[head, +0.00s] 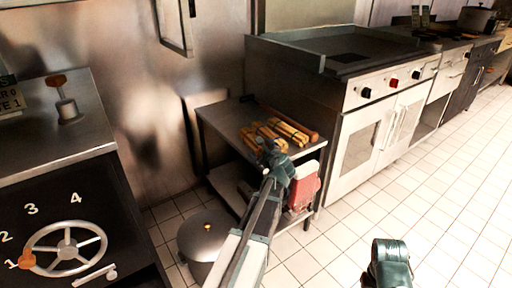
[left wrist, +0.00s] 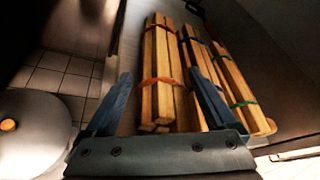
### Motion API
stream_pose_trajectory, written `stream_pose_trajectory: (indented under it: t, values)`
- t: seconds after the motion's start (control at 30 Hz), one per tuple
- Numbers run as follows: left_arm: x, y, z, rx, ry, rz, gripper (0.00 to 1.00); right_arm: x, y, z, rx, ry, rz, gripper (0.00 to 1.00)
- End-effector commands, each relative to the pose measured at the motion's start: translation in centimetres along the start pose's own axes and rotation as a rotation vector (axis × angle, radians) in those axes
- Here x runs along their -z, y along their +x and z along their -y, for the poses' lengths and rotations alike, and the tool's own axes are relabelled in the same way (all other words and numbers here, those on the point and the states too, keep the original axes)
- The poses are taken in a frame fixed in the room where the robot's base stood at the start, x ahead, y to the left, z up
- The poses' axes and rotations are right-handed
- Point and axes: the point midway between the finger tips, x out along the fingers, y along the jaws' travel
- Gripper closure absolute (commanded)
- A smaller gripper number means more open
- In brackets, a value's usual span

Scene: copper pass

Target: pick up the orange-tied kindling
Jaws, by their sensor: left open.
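The orange-tied kindling (left wrist: 160,80) is a bundle of pale sticks with two orange-red bands, in the middle of the left wrist view. In the head view it appears to be the leftmost bundle (head: 249,136) on a small steel table (head: 222,118). My left gripper (head: 270,154) is over the table's front part; in the left wrist view it is open (left wrist: 160,104), with the bundle's near end showing between its fingers. Contact cannot be told. A blue-banded bundle (left wrist: 191,62) and a green-banded bundle (left wrist: 240,95) lie to the right.
A lidded pot (head: 205,235) stands on the floor left of my arm; its lid (left wrist: 30,135) also shows in the left wrist view. A wooden rod (head: 290,122) lies behind the bundles. A red object (head: 304,187) is by the table front. The stove (head: 350,100) borders the right.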

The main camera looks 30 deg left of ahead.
Motion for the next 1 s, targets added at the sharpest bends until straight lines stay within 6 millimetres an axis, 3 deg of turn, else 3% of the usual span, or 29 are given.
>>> stream_pose_trajectory:
  t: [0.17, 0.67, 1.0]
  values:
    - [-0.03, -0.06, 0.0, 0.0, 0.0, 0.0, 0.1, 0.0, -0.05, 0.0, 0.0, 0.0, 0.0, 1.0]
    - [-0.03, -0.09, -0.01, 0.0, 0.001, 0.0, 1.0, 0.0, -0.05, 0.0, 0.0, 0.0, 0.0, 1.0]
    - [-0.12, -0.15, 0.08, 0.001, 0.002, 0.0, 1.0, -0.01, -0.17, -0.02, 0.0, 0.0, 0.0, 1.0]
